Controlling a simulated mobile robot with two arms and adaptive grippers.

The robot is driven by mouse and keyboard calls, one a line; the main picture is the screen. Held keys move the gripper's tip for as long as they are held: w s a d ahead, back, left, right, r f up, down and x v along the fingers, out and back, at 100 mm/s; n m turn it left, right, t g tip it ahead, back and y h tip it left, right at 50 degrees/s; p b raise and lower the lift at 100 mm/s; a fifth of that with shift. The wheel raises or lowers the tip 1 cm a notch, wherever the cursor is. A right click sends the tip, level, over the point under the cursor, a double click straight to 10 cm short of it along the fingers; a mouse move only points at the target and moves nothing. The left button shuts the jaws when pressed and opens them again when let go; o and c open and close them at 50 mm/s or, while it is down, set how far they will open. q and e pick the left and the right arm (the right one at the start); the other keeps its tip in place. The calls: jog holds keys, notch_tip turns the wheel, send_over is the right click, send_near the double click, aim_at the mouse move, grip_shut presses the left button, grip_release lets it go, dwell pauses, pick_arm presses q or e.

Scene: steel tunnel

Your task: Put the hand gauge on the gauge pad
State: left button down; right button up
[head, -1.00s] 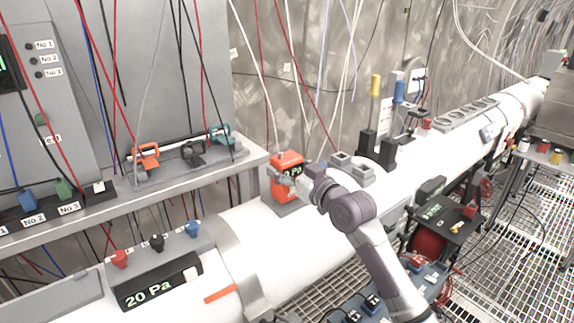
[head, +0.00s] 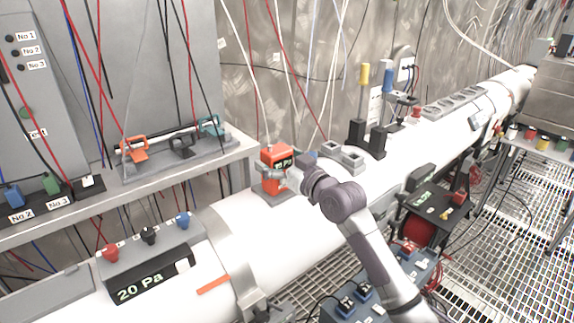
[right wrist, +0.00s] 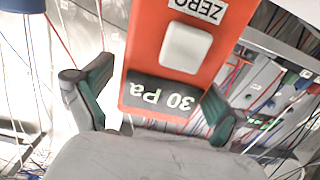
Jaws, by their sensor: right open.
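The hand gauge (head: 276,160) is an orange box with a dark display, upright on a grey pad (head: 268,197) on top of the white pipe. I cannot tell whether this pad is the gauge pad. My right gripper (head: 286,181) is at the gauge's right side. In the right wrist view the orange gauge (right wrist: 147,55) shows a ZERO label, a pale button and an upside-down "30 Pa" display. My right gripper's fingers (right wrist: 152,102) are open, one on either side of the gauge's display end, with gaps visible. My left gripper is out of view.
A box reading 20 Pa (head: 153,277) and an orange strip (head: 213,285) lie on the near pipe. A grey block with square openings (head: 342,156) and black posts (head: 357,133) stand behind the gripper. Cables hang behind the gauge.

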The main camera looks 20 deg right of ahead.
jog(key=b+v, duration=0.3)
jog(key=v, duration=0.9)
